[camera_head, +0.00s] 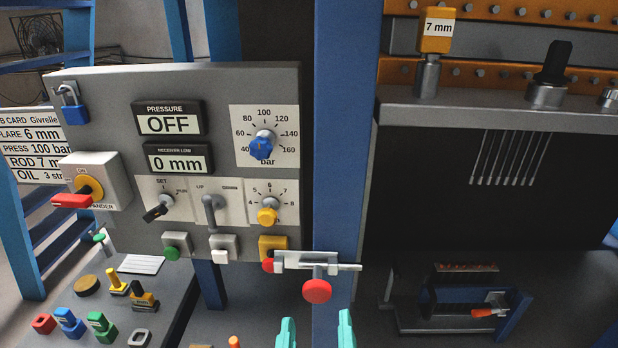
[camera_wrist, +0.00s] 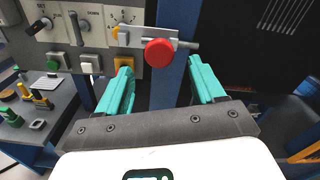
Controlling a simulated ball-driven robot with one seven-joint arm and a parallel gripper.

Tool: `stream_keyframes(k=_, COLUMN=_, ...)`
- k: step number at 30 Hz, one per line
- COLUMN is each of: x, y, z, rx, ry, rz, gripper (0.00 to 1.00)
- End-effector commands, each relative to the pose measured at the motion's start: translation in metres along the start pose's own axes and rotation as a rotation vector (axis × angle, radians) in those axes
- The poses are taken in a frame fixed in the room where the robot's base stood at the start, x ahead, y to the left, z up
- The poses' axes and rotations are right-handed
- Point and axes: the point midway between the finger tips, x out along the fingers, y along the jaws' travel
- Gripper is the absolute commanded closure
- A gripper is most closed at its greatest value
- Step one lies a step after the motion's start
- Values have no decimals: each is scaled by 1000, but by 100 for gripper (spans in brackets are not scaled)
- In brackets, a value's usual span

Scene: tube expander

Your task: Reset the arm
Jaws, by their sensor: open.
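My gripper (camera_head: 317,333) shows only its two teal fingertips at the bottom edge of the head view. The wrist view shows both teal fingers of my gripper (camera_wrist: 162,88) apart, with nothing held between them. A metal latch bar (camera_head: 320,261) with a round red knob (camera_head: 316,290) sits on the blue post, just above and between the fingertips in the head view. In the wrist view the red knob (camera_wrist: 159,52) lies beyond the fingers, and I cannot tell whether anything touches it.
A grey control panel (camera_head: 115,225) with dials and displays reading OFF and 0 mm stands at left. A side table (camera_head: 60,285) below it holds small coloured parts. A blue post (camera_head: 343,130) rises in the middle. A dark press bay (camera_head: 420,170) is at right.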

Motion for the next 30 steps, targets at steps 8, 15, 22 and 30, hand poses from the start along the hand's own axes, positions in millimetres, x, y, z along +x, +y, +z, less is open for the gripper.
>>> stream_keyframes(k=8, x=16, y=-54, z=-92, rx=527, ry=268, rz=-144, gripper=32)
stream_keyframes(k=15, x=-2, y=-109, z=-200, rx=1192, ry=515, rz=-477, gripper=32)
stream_keyframes(k=22, x=-49, y=-146, z=-286, rx=1769, ry=620, rz=-950, gripper=32)
stream_keyframes(k=30, x=-124, y=-169, z=-356, rx=2286, ry=527, rz=-1664, gripper=32)
